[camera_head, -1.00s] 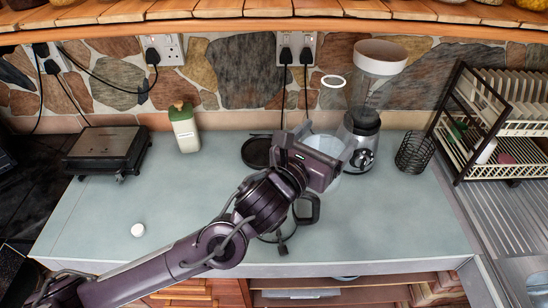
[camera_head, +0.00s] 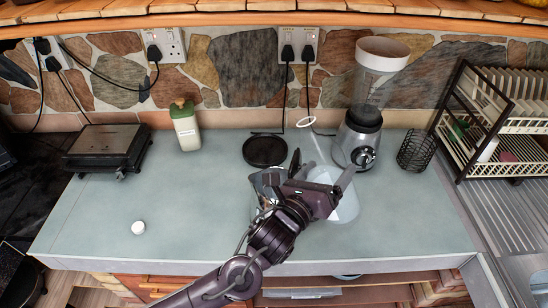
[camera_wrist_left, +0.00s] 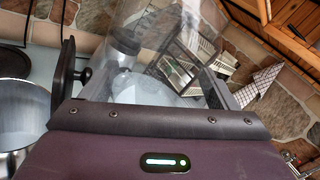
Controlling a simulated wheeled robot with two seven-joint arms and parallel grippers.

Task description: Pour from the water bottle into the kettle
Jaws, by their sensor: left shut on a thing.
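My left gripper (camera_head: 333,190) is shut on the clear water bottle (camera_head: 345,209), above the middle of the counter. The bottle leans to the left in the head view, with its pale open ring at the upper end; its lower part looks whitish. It also fills the upper middle of the left wrist view (camera_wrist_left: 155,35). The steel kettle (camera_head: 268,182) stands just left of the gripper, partly hidden by my arm. In the left wrist view the kettle (camera_wrist_left: 22,112) is open-topped, with a black handle beside the bottle. No stream of water shows. My right gripper is not in view.
A black round pad (camera_head: 265,150) lies behind the kettle. A blender (camera_head: 358,138) stands close to the right of the bottle, with a wire cup (camera_head: 416,150) and dish rack (camera_head: 500,120) beyond. A small white cap (camera_head: 138,228) lies left. The left counter is mostly clear.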

